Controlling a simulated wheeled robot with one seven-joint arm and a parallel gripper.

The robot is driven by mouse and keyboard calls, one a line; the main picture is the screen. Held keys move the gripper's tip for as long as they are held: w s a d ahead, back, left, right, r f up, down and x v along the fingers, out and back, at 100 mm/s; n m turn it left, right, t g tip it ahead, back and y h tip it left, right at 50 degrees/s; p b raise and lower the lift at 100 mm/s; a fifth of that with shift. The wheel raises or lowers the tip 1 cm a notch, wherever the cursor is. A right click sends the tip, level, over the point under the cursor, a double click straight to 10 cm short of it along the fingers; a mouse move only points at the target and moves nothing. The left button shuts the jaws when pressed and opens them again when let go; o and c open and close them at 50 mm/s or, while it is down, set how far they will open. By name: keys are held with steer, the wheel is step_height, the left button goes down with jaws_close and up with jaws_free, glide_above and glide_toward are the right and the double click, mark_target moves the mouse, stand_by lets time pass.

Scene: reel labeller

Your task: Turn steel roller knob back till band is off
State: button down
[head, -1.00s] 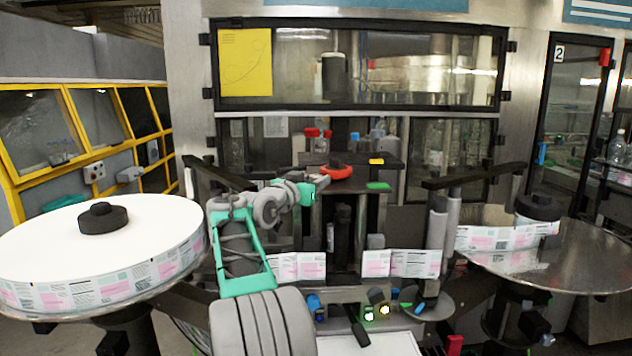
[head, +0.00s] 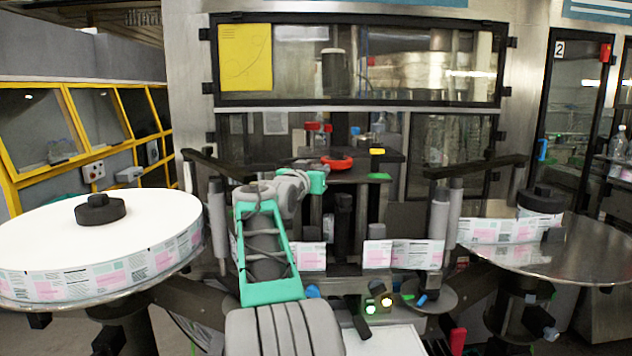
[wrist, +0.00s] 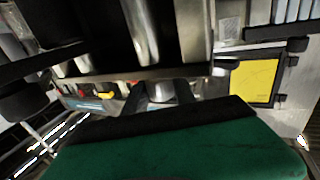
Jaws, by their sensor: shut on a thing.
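My gripper (head: 318,183) is at the end of the teal-and-grey arm, just in front of the central unit of the labeller. In the wrist view two dark fingers are closed on a small bright steel piece (wrist: 160,92), seemingly the roller knob. The head view does not show this grip clearly. The printed label band shows as a left stretch (head: 312,257) and a right stretch (head: 403,254), with dark machine parts between them. My arm hides part of the left stretch. I cannot tell how the band lies against the steel roller.
A large label reel (head: 110,255) stands at left, and a steel turntable with a smaller reel (head: 500,230) at right. A red ring (head: 337,163) lies just behind my gripper. Lit buttons (head: 386,301) sit low in front. Upright grey rollers (head: 438,222) flank the unit.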

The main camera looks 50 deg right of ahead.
steer(key=n+t+b, duration=0.1)
steer(key=t+y+b, duration=0.1)
steer(key=n+t+b, duration=0.1)
steer(key=shift+s+d+f+n+t+y, duration=0.15)
steer(key=shift+s+f+n+t+y, duration=0.15)
steer(key=shift+t+y, duration=0.1)
steer(key=n+t+y, duration=0.2)
steer(key=t, duration=0.1)
steer(key=shift+w+r+n, duration=0.1)
steer(key=shift+r+n, duration=0.2)
steer(key=shift+n, duration=0.1)
steer(key=n+t+y+p, duration=0.2)
steer(key=y, duration=0.1)
steer(key=n+t+y+p, duration=0.1)
steer(key=shift+w+r, duration=0.1)
steer(key=shift+r, duration=0.15)
steer(key=n+t+y+p, duration=0.1)
steer(key=y+p, duration=0.1)
steer(key=shift+f+n+y, duration=0.1)
steer(key=shift+n+y, duration=0.2)
steer(key=shift+y, duration=0.1)
steer(key=shift+a+f+y+p, duration=0.1)
steer(key=shift+a+y+p, duration=0.1)
steer(key=shift+y+p, duration=0.15)
steer(key=c, duration=1)
jaws_free()
steer(key=shift+w, duration=0.15)
